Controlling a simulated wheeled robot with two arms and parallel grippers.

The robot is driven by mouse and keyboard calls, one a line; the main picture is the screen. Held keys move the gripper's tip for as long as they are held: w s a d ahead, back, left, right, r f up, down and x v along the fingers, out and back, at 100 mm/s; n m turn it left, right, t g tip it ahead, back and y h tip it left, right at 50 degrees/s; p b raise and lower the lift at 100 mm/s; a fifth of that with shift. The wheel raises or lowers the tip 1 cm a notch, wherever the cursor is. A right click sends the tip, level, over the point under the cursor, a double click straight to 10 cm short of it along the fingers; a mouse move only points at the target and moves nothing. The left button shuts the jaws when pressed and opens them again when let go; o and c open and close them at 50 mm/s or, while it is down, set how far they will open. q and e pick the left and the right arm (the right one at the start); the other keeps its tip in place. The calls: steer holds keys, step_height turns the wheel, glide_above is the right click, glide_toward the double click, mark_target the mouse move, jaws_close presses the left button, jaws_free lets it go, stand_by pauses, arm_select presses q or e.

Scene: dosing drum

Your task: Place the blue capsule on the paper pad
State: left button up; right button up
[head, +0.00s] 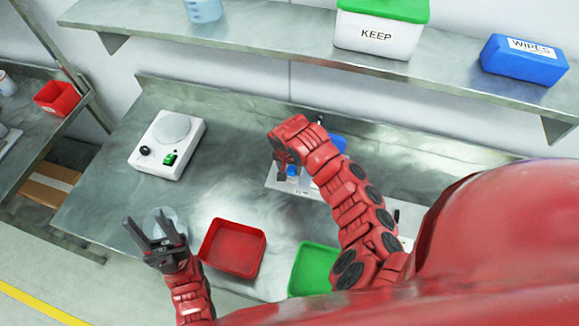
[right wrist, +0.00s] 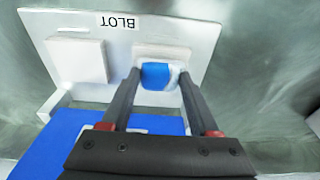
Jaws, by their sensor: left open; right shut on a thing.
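The blue capsule (right wrist: 155,76) shows in the right wrist view between the fingertips of my right gripper (right wrist: 159,76), which is shut on it. In the head view the capsule (head: 292,170) is a small blue patch by the right gripper (head: 281,172). A pale square paper pad (right wrist: 160,51) lies just beyond the capsule on a white board marked BLOT (right wrist: 195,35). The capsule overlaps the pad's near edge in the picture; I cannot tell whether they touch. A second pale pad (right wrist: 77,61) lies to the left. My left gripper (head: 151,228) is open over a round clear dish (head: 165,217).
A red tray (head: 233,248) and a green tray (head: 314,270) stand along the bench front. A white device (head: 167,145) with a round plate is at the left. A blue object (right wrist: 55,140) stands near the board. A shelf (head: 260,35) runs above the back.

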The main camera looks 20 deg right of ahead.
mark_target(289, 171)
steer(key=o, duration=1.3)
steer(key=shift+r, duration=0.5)
steer(key=r, duration=0.1)
steer(key=r+b, duration=0.1)
steer(key=r, duration=0.1)
steer(key=shift+s+a+r+b, duration=0.2)
steer(key=shift+s+r+b, duration=0.05)
steer(key=shift+r+b, duration=0.15)
steer(key=r, duration=0.2)
steer(key=r+p, duration=0.1)
steer(key=r, duration=0.1)
steer(key=s+r, duration=0.1)
steer(key=r, duration=0.2)
steer(key=shift+a+r+p, duration=0.1)
steer(key=shift+a+p, duration=0.2)
steer(key=shift+p, duration=0.05)
